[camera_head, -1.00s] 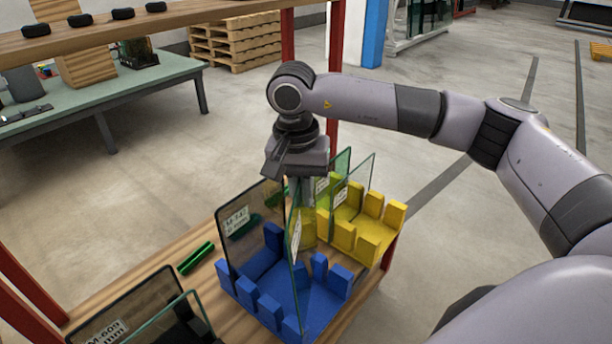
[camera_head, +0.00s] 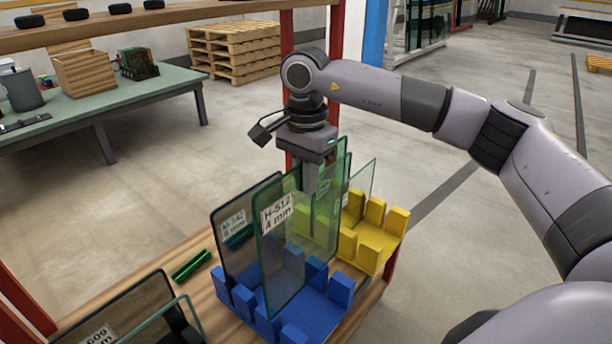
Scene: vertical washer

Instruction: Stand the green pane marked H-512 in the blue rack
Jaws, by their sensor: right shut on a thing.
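The green pane marked H-512 (camera_head: 284,250) stands upright over the blue rack (camera_head: 318,319), its label facing me. Its lower edge is down among the rack's blue posts; I cannot tell if it is seated in a slot. My right gripper (camera_head: 311,184) is shut on this pane at its upper far edge, and its fingertips are partly hidden behind glass. A dark-framed pane with an 8 mm label (camera_head: 233,226) stands just left of it in the blue rack. My left gripper is not in view.
A yellow rack (camera_head: 372,245) with green and clear panes stands behind the blue rack. More panes (camera_head: 140,310) stand at the front left. A red post (camera_head: 335,60) rises behind my right wrist.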

